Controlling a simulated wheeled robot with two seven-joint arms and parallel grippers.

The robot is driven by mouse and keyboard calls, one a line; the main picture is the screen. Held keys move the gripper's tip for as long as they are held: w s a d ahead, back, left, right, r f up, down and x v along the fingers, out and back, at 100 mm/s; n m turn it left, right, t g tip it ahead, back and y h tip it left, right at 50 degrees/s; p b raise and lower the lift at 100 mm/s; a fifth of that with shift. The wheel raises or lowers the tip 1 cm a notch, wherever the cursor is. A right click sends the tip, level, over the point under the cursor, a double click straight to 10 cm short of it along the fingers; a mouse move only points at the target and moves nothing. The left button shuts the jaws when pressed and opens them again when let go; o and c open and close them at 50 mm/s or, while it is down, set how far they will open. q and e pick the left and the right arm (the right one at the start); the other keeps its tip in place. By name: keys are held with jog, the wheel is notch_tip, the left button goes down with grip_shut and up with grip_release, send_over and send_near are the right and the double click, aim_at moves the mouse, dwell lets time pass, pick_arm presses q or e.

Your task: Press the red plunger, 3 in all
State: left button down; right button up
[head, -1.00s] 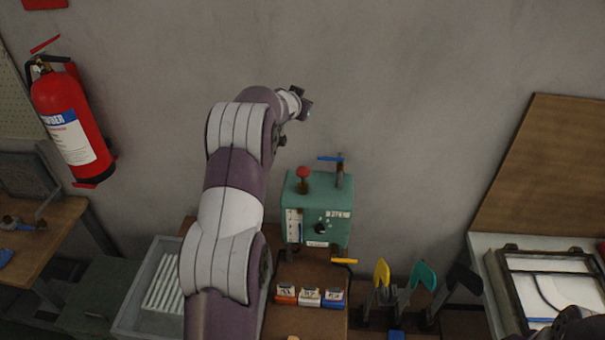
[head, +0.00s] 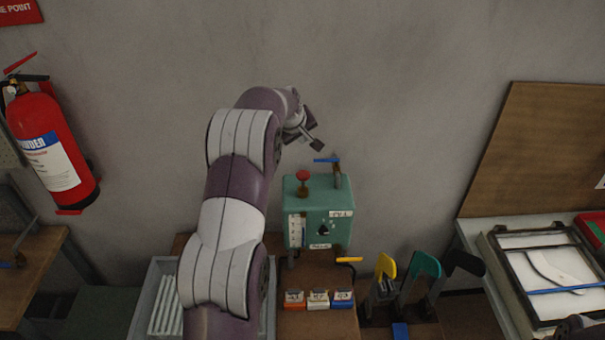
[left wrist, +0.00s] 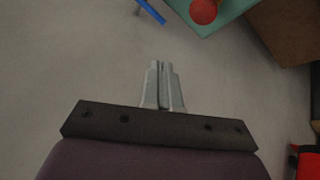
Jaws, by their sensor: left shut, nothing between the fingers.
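The red plunger (head: 302,176) stands upright on top of a green box (head: 323,217), at its left side. A blue-handled lever (head: 327,160) stands beside it on the same box. My left gripper (head: 317,146) is shut and empty, above and behind the box near the wall, apart from the plunger. In the left wrist view, the shut fingers (left wrist: 163,66) point toward the box's edge, and the red plunger knob (left wrist: 203,11) shows at the top, right of the fingers. At the bottom right of the head view, a dark part may be my right arm; no right fingers show.
Yellow, teal and black upright pieces (head: 426,265) stand to the right. A grey bin (head: 155,281) is at left. The wall (head: 400,90) is close behind.

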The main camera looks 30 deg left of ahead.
pick_arm(q)
jog(key=b, duration=0.6)
send_over(302, 174)
notch_tip(302, 174, down, 8)
jog(key=shift+r, duration=0.1)
jog(key=shift+a+f, duration=0.1)
jog(key=shift+f, duration=0.35)
dwell(1.2)
jog(key=shift+f+b, duration=0.4)
jog(key=shift+b, duration=0.05)
